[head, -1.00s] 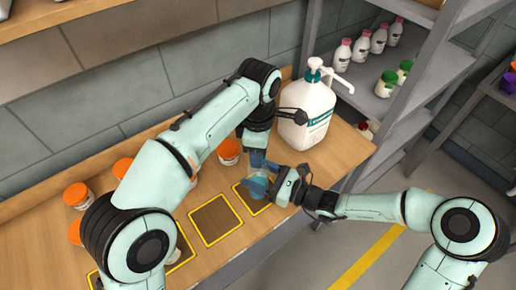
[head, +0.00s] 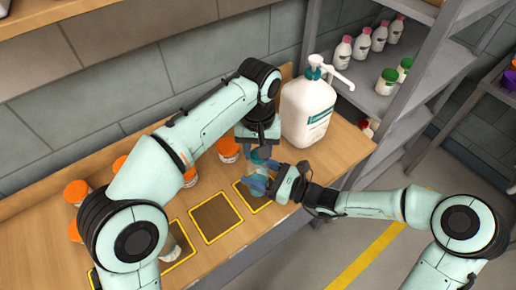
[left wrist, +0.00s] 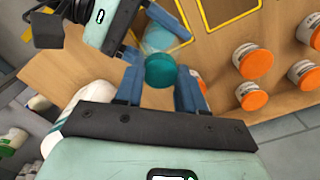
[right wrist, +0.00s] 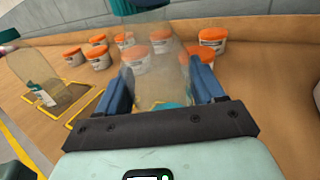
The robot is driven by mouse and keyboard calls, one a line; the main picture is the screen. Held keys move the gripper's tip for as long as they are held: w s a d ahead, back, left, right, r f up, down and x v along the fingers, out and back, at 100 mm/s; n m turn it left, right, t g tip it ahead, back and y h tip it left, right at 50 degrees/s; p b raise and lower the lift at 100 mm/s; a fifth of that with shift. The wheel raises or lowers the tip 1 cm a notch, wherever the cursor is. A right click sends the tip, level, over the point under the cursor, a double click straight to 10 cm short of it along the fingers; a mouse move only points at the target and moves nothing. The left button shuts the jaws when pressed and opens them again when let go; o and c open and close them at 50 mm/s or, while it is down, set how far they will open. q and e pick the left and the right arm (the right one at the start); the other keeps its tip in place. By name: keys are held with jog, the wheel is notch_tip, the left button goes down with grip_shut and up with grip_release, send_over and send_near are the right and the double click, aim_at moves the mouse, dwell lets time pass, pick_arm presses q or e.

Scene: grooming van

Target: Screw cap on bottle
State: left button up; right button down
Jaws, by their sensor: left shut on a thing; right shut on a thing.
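My left gripper (head: 262,150) points down and is shut on the teal cap (left wrist: 160,70), which shows between its blue fingers in the left wrist view. My right gripper (head: 272,178) comes from the right and is shut on a clear bottle (right wrist: 158,70), held upright above the rightmost yellow-outlined square (head: 244,198). The cap is at the top of this bottle, in line with it. The fingers hide whether the cap is seated on the neck. The bottle also shows beyond the cap in the left wrist view (left wrist: 158,38).
Orange-lidded jars (head: 228,148) stand along the back of the wooden counter (head: 344,152). A white pump jug (head: 306,108) stands close behind the grippers. Another clear bottle (right wrist: 38,72) stands on a marked square. The middle square (head: 215,218) is empty.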

pick_arm(q)
jog(key=m, duration=0.4)
jog(key=shift+m, duration=0.4)
jog(key=m, duration=0.4)
jog(key=shift+m, duration=0.4)
jog(key=m, duration=0.4)
jog(key=shift+m, duration=0.3)
jog(key=m, duration=0.9)
jog(key=shift+w, duration=0.1)
jog(key=m, duration=0.4)
jog(key=shift+m, duration=0.4)
jog(key=m, duration=0.8)
jog(key=shift+m, duration=0.3)
jog(key=o, duration=1.1)
jog(key=shift+f, duration=0.1)
